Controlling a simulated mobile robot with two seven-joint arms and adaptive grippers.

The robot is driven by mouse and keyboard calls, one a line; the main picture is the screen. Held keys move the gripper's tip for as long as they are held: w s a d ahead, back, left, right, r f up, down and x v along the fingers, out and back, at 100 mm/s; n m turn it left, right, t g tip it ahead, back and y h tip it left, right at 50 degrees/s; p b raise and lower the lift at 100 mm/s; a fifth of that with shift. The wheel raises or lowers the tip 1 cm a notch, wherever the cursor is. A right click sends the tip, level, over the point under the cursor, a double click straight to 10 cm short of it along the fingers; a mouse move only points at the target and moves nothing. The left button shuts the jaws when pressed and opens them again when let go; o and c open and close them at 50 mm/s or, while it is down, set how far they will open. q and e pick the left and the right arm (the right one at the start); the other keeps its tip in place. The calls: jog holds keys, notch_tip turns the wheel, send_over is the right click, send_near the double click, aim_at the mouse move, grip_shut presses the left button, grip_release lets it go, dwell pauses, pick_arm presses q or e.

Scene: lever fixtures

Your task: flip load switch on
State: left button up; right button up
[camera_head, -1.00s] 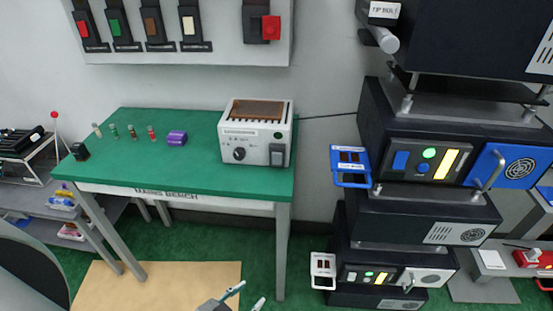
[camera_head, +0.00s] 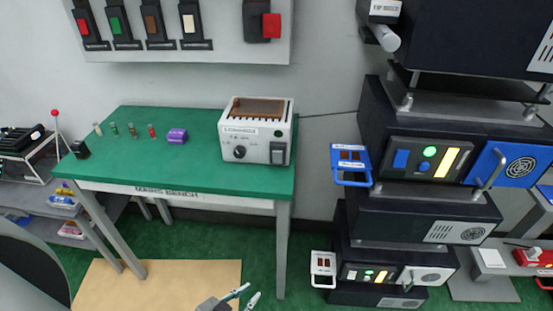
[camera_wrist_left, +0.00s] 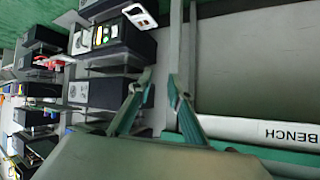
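A white box (camera_head: 256,130) with a brown top grille stands on the right end of the green bench (camera_head: 140,165). Its front has a round black knob (camera_head: 239,152) and a dark grey switch (camera_head: 277,153) at the lower right. I cannot read which switch is labelled load, nor tell its position. My left gripper (camera_head: 247,296) is at the bottom of the head view, low in front of the bench and well away from the box. In the left wrist view my left gripper (camera_wrist_left: 158,86) has its fingers apart with nothing between them. My right gripper is out of view.
A wall panel (camera_head: 230,50) above carries several coloured switches and a red-handled one (camera_head: 271,26). Dark equipment racks (camera_head: 410,215) stand to the right. The bench front before the box is clear.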

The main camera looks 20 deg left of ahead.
pick_arm(q)
jog(key=w+r+m+b, duration=0.1)
jog(key=w, duration=0.1)
jog(key=w+d+r+m+t+b, duration=0.1)
jog(key=w, duration=0.2)
jog(key=w+d+r+m+t+y+b, duration=0.1)
jog(key=w+m+b, duration=0.1)
jog(key=shift+w+r, duration=0.15)
jog(key=shift+r, duration=0.15)
grip_shut()
jog(key=w+r+m+t+y+b, duration=0.3)
jog(key=w+r, duration=0.1)
jog(key=r, duration=0.5)
jog(key=w+a+r+m+t+y+b, duration=0.1)
jog(key=w+r+m+t+y+b, duration=0.2)
jog(key=r, duration=0.6)
jog(key=shift+w+r+m+b, duration=0.25)
jog(key=shift+w+m+b, duration=0.15)
jog(key=shift+w+b, duration=0.35)
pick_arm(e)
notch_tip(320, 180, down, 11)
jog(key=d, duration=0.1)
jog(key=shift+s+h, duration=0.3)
pick_arm(q)
jog(key=shift+a, duration=0.1)
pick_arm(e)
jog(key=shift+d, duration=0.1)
